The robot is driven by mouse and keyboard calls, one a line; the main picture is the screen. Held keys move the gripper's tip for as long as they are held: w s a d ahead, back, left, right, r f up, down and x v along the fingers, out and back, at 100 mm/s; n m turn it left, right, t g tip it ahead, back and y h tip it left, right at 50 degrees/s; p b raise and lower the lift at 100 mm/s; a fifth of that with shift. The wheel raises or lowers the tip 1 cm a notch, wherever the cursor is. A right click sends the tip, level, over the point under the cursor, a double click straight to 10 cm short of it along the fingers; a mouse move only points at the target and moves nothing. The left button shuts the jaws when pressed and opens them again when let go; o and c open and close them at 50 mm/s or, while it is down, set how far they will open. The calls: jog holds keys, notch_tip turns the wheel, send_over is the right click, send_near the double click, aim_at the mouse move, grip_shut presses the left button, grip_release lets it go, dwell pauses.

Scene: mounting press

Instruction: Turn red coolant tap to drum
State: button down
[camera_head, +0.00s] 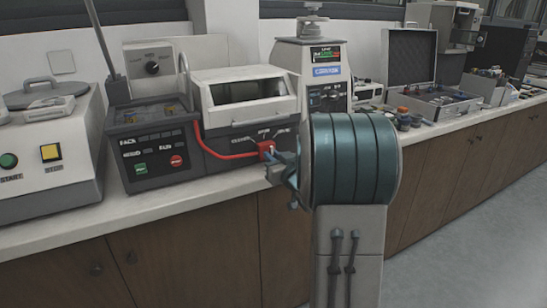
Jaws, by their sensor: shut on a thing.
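The red coolant tap (267,147) sits on the front of the grey machine with the white windowed lid (243,90). A red hose (215,142) runs from the tap up the machine's left side. My gripper (271,163) is at the tap and shut on it, seen small and partly hidden by my own arm. Small labels stand above the tap, too small to read surely. The tap's lever and its exact angle cannot be made out.
A control box (152,145) with green and red buttons stands left of the tap. A taller machine with a screen (313,65) stands behind my arm. An open metal case (432,103) and small jars lie right. The floor (470,235) at right is clear.

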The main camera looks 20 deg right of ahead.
jog(key=shift+f, duration=0.1)
jog(key=c, duration=1.4)
grip_release()
jog(key=shift+o, duration=0.2)
jog(key=shift+s, duration=0.1)
jog(key=s, duration=1.3)
jog(key=shift+s+d+p, duration=0.2)
jog(key=shift+s+p, duration=0.1)
jog(key=shift+p, duration=0.05)
